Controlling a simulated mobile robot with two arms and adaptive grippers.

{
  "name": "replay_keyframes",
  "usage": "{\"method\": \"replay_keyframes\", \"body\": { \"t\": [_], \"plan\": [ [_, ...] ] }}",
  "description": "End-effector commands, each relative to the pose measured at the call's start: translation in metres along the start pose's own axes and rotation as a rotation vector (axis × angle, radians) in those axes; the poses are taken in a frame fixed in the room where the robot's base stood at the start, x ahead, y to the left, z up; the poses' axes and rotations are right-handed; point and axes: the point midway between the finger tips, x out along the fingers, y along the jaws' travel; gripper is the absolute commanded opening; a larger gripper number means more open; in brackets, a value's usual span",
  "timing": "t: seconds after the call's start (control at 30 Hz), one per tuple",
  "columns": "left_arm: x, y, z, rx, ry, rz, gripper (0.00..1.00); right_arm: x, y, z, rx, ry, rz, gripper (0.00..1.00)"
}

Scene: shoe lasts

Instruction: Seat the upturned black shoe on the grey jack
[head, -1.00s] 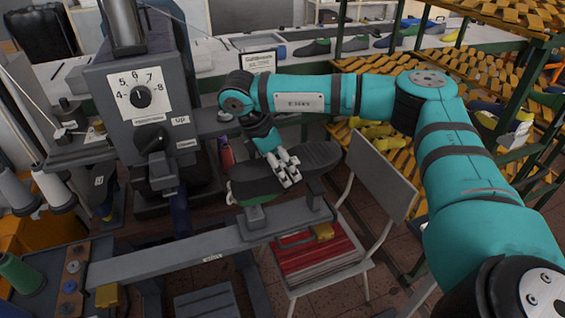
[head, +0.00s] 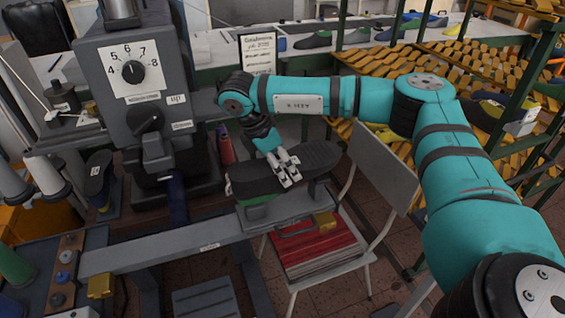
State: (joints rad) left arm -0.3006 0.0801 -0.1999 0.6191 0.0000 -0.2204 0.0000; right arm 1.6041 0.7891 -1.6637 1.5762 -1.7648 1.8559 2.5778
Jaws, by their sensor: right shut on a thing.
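The black shoe (head: 318,158) is upturned, its dark sole facing up, and lies nearly level in the head view. My right gripper (head: 289,180) is shut on the shoe near its middle. The grey jack (head: 292,206) is at the end of a long grey arm, directly below the shoe in the picture. A green part (head: 257,213) shows between the shoe and the jack. I cannot tell whether the shoe rests on the jack or hangs just above it. My left gripper is not in view.
A grey machine with a dial (head: 134,70) stands at left. A bench with several shoes (head: 315,40) runs along the back.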

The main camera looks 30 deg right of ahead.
Motion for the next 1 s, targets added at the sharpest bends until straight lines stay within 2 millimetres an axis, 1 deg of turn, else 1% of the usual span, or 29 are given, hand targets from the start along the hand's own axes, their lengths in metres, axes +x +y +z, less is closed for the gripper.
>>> {"method": "replay_keyframes", "body": {
  "t": [0.2, 0.83, 0.87, 1.0],
  "plan": [
    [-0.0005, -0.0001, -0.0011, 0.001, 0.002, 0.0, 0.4, -0.0023, 0.0012, 0.0008, 0.003, 0.001, 0.005, 0.15],
    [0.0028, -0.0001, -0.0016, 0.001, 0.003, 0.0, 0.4, 0.0008, 0.0012, -0.0004, 0.004, 0.001, 0.004, 0.15],
    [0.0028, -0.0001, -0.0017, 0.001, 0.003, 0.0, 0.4, 0.0008, 0.0012, -0.0004, 0.004, 0.001, 0.004, 0.74],
    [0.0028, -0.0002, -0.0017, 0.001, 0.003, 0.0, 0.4, 0.0012, 0.0009, -0.0005, 0.003, 0.001, 0.003, 0.92]
  ]
}}
